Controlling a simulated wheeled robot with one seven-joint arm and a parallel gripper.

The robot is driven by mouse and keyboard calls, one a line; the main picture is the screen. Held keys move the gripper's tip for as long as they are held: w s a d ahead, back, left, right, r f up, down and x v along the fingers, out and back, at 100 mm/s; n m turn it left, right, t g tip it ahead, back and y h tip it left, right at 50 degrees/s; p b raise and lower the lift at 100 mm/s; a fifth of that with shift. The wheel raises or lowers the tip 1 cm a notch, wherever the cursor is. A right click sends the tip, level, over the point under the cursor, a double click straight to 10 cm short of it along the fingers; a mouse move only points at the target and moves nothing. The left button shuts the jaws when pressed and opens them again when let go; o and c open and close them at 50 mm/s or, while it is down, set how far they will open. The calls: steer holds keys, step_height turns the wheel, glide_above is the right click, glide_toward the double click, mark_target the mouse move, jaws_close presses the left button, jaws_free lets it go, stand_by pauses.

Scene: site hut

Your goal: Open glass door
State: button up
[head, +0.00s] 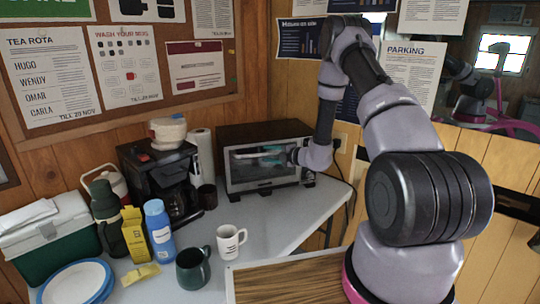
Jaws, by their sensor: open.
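A black and silver toaster oven (264,132) stands at the back of the grey table. Its glass door (250,172) is on the front and looks upright and shut. A pale bar and something teal show at the glass; I cannot tell whether the teal is inside. My gripper (291,157) is in front of the right part of the oven front, beside the glass. It is open, its fingers are small and dark here, and I cannot tell whether they touch the oven. My wrist hides the oven's right side.
A coffee maker (160,180) and paper roll (203,155) stand left of the oven. A white mug (230,242), dark green mug (193,268), blue bottle (160,232) and yellow box (135,236) stand nearer. The table (275,220) is clear before the oven.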

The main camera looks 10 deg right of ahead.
jaws_close()
stand_by(1.4)
